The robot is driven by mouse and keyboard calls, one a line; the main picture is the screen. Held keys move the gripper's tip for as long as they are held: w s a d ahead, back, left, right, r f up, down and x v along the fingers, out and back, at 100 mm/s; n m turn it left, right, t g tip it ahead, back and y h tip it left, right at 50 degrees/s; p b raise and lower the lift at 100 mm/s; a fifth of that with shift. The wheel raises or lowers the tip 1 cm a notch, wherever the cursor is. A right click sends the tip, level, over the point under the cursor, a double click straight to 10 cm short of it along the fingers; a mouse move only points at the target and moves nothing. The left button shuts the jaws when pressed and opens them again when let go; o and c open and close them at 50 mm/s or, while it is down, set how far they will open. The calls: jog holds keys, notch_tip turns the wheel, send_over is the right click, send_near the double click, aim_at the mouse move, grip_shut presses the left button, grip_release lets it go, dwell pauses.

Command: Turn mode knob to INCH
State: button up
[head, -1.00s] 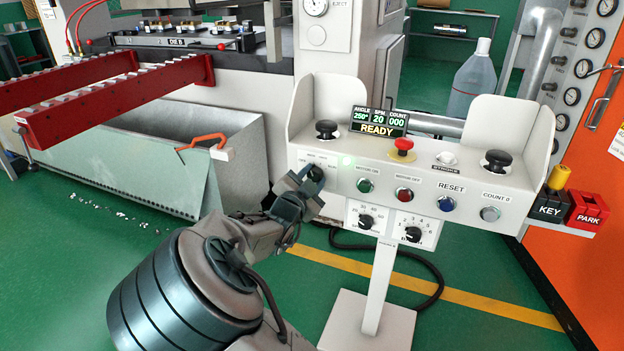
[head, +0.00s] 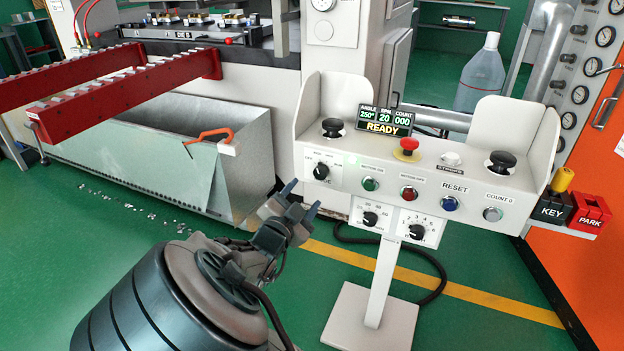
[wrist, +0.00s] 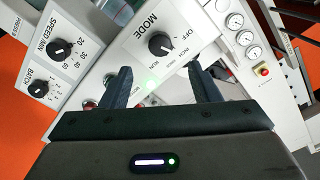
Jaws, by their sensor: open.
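The mode knob (head: 321,171) is a round black knob on a white plate at the left end of the console front. In the wrist view the knob (wrist: 160,44) sits beyond the fingertips, under the word MODE, with OFF and RUN printed around its dial. Its white mark appears to point toward the middle labels, but I cannot tell exactly which one. My gripper (head: 302,199) is open and empty, below and left of the knob and apart from it. In the wrist view both fingers of my gripper (wrist: 160,72) are spread with nothing between them.
The console (head: 420,175) also carries push buttons, a red emergency button (head: 407,147) and a READY display (head: 383,119). Speed (head: 370,219) and batch (head: 416,231) knobs sit below. A metal bin (head: 180,165) stands left; green floor lies between.

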jog(key=shift+p+v, duration=0.35)
jog(key=shift+v, duration=1.85)
jog(key=d+r+n+g+y+p, duration=0.5)
jog(key=d+r+g+y+p, duration=0.25)
jog(key=p, duration=0.45)
jog(key=s+d+r+n+g+p, duration=0.3)
jog(key=s+d+r+p, duration=0.2)
jog(key=s, duration=0.5)
jog(key=s+d+r+n+g+h+p, duration=0.1)
jog(key=s+d+r+n+g+p, duration=0.2)
jog(key=s+d+r+p, duration=0.3)
jog(key=s+d+r, duration=0.4)
jog(key=s+r, duration=0.1)
jog(key=r, duration=0.1)
jog(key=shift+d+n+g, duration=0.15)
jog(key=shift+n+g, duration=0.2)
jog(key=shift+n, duration=0.05)
